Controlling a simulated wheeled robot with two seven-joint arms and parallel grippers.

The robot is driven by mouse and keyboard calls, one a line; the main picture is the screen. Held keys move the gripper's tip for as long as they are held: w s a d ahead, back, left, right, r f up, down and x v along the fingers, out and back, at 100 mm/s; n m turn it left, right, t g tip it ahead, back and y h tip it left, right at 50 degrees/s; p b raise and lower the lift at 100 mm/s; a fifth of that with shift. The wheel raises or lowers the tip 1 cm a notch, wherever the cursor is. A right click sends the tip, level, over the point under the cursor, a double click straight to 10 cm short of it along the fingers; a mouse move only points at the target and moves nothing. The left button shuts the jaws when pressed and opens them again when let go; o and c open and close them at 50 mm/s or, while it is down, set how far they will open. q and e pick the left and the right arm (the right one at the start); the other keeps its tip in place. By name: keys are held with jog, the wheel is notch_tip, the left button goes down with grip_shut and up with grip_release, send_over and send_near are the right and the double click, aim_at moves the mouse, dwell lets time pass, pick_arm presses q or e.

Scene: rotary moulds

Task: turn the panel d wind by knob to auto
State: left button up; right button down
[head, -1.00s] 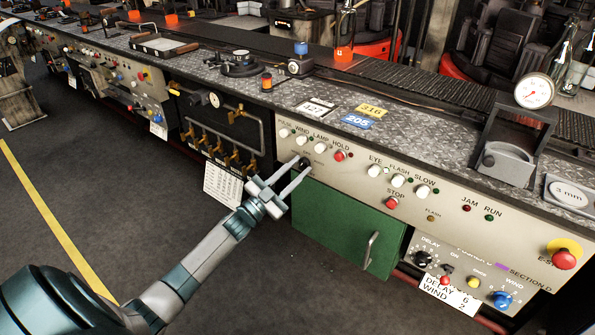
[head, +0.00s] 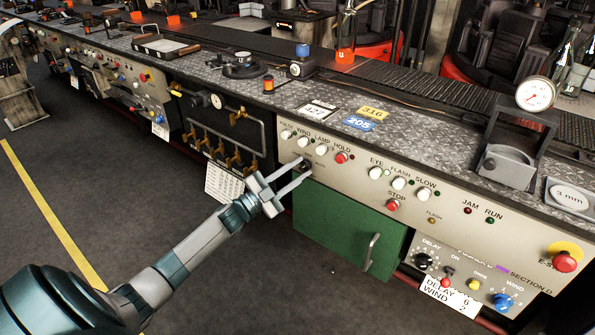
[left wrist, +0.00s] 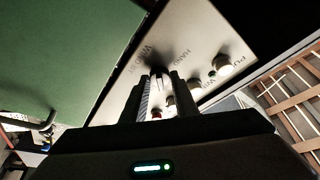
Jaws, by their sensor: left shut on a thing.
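The wind by knob (head: 306,163) is a small dark knob at the left end of the cream control panel, under the row of white buttons. My left gripper (head: 304,168) reaches it from the lower left, with its fingertips at the panel. In the left wrist view the black knob (left wrist: 160,76) shows between the two fingers of my left gripper (left wrist: 161,88), which is shut on it. The letters "WIND" and "HAND" can be read beside the knob there. The fingers hide part of the knob, and its exact setting is hard to tell. My right gripper is not in view.
White buttons (head: 321,150) and a red one (head: 341,158) sit just above the knob. A green door (head: 345,229) with a handle is below. Brass valves and pipes (head: 233,157) stand left of the panel. The floor in front is clear.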

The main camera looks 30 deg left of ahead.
pick_arm(q)
jog(key=o, duration=1)
jog(key=shift+f, duration=0.1)
jog(key=shift+o, duration=0.3)
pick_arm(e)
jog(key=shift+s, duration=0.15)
pick_arm(q)
jog(key=shift+s, duration=0.1)
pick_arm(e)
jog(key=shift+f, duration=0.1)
pick_arm(q)
jog(key=v, duration=1.7)
jog(key=shift+b, duration=0.4)
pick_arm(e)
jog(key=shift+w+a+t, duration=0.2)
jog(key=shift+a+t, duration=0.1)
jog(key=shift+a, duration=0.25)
pick_arm(q)
jog(key=shift+s+a+f, duration=0.1)
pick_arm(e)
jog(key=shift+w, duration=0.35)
